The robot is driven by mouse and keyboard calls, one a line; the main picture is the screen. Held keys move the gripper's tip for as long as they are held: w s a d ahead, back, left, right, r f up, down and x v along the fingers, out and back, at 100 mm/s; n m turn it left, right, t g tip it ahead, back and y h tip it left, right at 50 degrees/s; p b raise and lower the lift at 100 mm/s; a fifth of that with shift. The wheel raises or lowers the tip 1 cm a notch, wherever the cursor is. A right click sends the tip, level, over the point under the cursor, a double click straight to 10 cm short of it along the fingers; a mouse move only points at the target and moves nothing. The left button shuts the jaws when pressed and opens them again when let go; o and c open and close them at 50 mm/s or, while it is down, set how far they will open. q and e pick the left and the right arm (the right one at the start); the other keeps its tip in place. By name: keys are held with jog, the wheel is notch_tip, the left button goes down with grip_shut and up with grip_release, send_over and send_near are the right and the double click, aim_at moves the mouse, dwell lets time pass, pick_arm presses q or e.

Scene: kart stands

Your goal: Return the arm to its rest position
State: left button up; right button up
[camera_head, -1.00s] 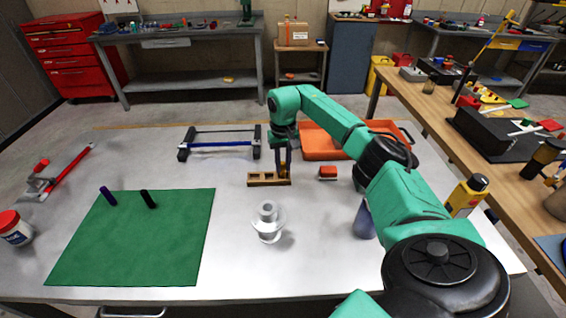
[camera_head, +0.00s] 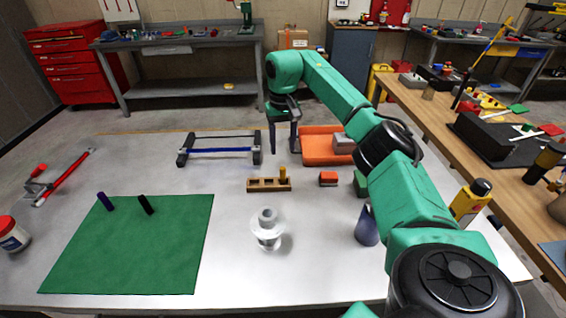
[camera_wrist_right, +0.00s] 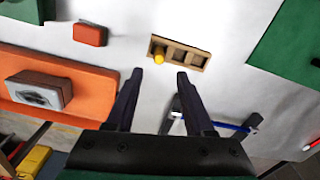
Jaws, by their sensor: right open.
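My right arm (camera_head: 343,93) reaches over the table from the right in the head view. Its gripper (camera_head: 283,150) hangs above the table behind the small wooden rack, with its two dark fingers apart and nothing between them. The fingers (camera_wrist_right: 157,75) also show spread and empty in the right wrist view. The wooden rack (camera_head: 262,186) holds one yellow peg (camera_head: 283,173) at its right end. The rack also shows in the right wrist view (camera_wrist_right: 181,53), beyond the fingertips. My left gripper is in neither view.
An orange tray (camera_head: 318,158) with a grey block (camera_head: 343,143) lies right of the gripper. A blue-barred stand (camera_head: 220,150) is left. A red block (camera_head: 328,179), a grey-white spool (camera_head: 267,230) and a green mat (camera_head: 130,250) lie nearer. Bare tabletop surrounds the spool.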

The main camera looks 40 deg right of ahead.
notch_tip(320, 180, up, 2)
jog(key=shift+r, duration=0.25)
